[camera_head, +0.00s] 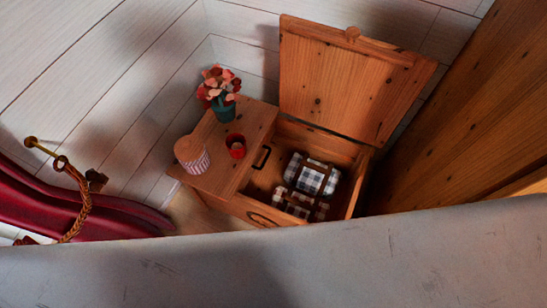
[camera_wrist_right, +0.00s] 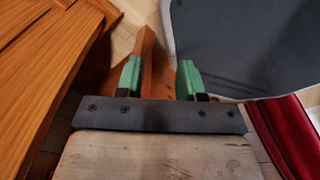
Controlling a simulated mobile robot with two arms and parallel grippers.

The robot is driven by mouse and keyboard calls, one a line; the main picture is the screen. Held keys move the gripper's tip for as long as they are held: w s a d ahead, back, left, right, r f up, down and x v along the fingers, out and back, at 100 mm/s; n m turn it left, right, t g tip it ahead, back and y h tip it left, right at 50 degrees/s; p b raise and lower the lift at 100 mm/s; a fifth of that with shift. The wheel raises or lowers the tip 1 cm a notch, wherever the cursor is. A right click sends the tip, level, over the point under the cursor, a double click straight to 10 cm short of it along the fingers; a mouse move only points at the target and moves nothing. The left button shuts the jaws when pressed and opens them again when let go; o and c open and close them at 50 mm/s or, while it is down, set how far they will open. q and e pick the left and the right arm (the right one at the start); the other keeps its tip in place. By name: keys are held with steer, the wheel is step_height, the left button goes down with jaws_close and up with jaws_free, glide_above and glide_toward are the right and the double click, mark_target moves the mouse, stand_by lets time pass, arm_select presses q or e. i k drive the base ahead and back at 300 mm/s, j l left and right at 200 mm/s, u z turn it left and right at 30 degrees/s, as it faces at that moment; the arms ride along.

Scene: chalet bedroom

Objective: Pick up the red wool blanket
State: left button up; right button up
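I cannot make out a red wool blanket for certain in either view. An open wooden chest (camera_head: 345,150) holds folded black-and-white plaid cloth (camera_head: 312,178) with brown straps. My left gripper is not in view.
The chest lid (camera_head: 345,85) stands raised. A wooden top beside the opening (camera_head: 222,170) bears a potted flower (camera_head: 222,100), a small red cup (camera_head: 236,146) and a striped jar (camera_head: 192,156). A wooden panel (camera_head: 470,120) closes off the right.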

mark_target(311, 210)
steer(key=k+l, duration=0.9)
